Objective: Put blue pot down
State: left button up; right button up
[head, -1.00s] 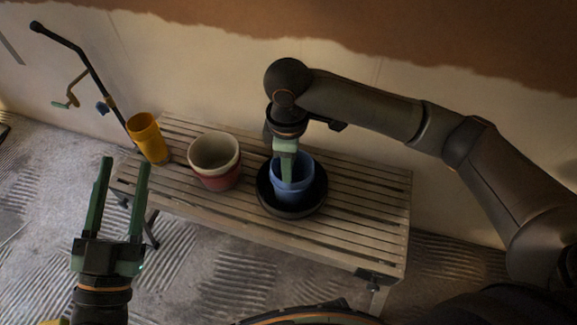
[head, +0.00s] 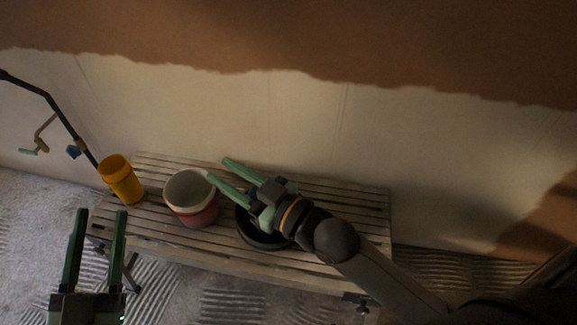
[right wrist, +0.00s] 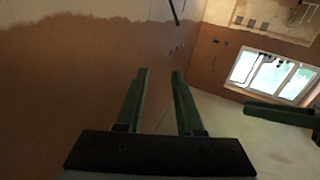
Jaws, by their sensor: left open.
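My right gripper (head: 218,168) is open and empty above the bench, its fingers pointing up and left. Its two spread fingers also show in the right wrist view (right wrist: 159,73), with nothing between them. The blue pot is almost wholly hidden behind this gripper in the head view, so I cannot tell its exact pose. The dark round dish (head: 262,242) shows below the gripper on the bench. My left gripper (head: 101,213) is open and empty in front of the bench's left end.
The slatted bench (head: 330,200) stands along the wall, its right part clear. A cream pot nested in a red pot (head: 192,198) stands left of the dish. A yellow pot (head: 121,180) stands at the left end, near a black pole (head: 50,100).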

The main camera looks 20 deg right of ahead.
jog(key=s+d+r+t+h, duration=0.1)
jog(key=s+d+r+t, duration=0.4)
jog(key=d, duration=0.3)
jog(key=shift+s+d+h, duration=0.25)
jog(key=shift+s+h, duration=0.15)
jog(key=shift+s, duration=0.45)
pick_arm(q)
jog(key=shift+w+p, duration=0.1)
jog(key=shift+p, duration=0.25)
